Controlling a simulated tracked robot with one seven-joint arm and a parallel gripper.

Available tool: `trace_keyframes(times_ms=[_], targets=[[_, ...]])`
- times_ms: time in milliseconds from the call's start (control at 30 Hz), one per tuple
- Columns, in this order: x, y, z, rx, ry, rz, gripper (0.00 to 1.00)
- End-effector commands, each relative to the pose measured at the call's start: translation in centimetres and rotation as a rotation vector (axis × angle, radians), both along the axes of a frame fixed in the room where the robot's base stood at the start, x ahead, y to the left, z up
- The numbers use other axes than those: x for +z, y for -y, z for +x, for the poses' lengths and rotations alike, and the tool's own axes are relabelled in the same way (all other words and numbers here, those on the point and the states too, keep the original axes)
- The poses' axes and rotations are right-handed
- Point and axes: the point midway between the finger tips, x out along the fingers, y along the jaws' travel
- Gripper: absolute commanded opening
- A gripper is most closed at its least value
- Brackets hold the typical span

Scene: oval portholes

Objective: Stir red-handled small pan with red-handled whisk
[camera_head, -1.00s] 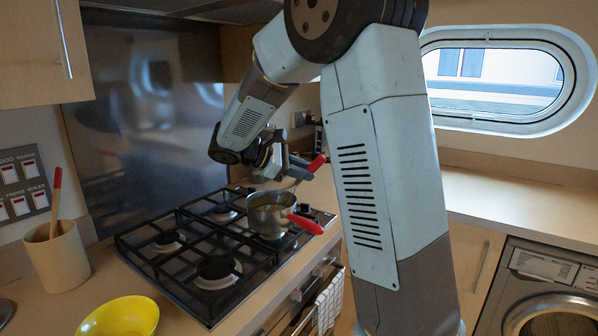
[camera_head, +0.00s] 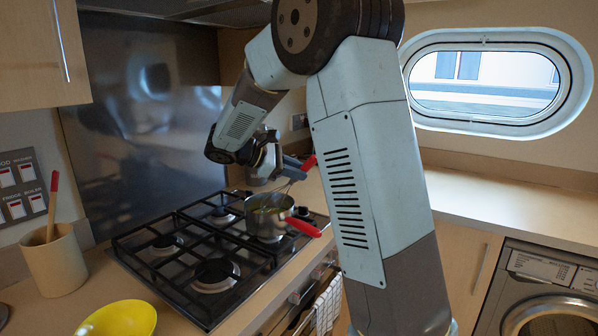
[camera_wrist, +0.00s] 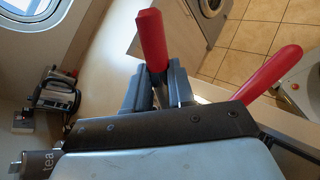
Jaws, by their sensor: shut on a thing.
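The small pan (camera_head: 266,222) with a red handle (camera_head: 303,227) stands on the right part of the hob, its handle pointing to the front right. My gripper (camera_head: 291,171) is just above the pan, shut on the whisk's red handle (camera_head: 308,163). The whisk's wires (camera_head: 284,188) run down towards the pan; their ends are hard to make out. In the wrist view my gripper (camera_wrist: 160,88) is shut around the red whisk handle (camera_wrist: 152,40), and the pan's red handle (camera_wrist: 268,75) shows to the right. The pan's bowl is hidden there.
The black hob grate (camera_head: 165,262) lies left of the pan. A beige pot (camera_head: 53,262) with a red-handled utensil (camera_head: 53,200) and a yellow bowl (camera_head: 118,319) stand on the left counter. A toaster (camera_wrist: 55,92) shows in the wrist view. The right counter (camera_head: 510,195) is clear.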

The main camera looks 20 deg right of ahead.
Motion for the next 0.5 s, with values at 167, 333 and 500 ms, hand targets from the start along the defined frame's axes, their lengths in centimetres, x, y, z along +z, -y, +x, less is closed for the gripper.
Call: trace_keyframes(times_ms=[167,333,500], targets=[[0.8,0.0,0.0,-0.001,0.002,0.0,0.0],[2.5,0.0,0.0,0.0,0.004,0.001,0.0],[4.1,0.0,0.0,-0.001,0.002,0.0,0.0]])
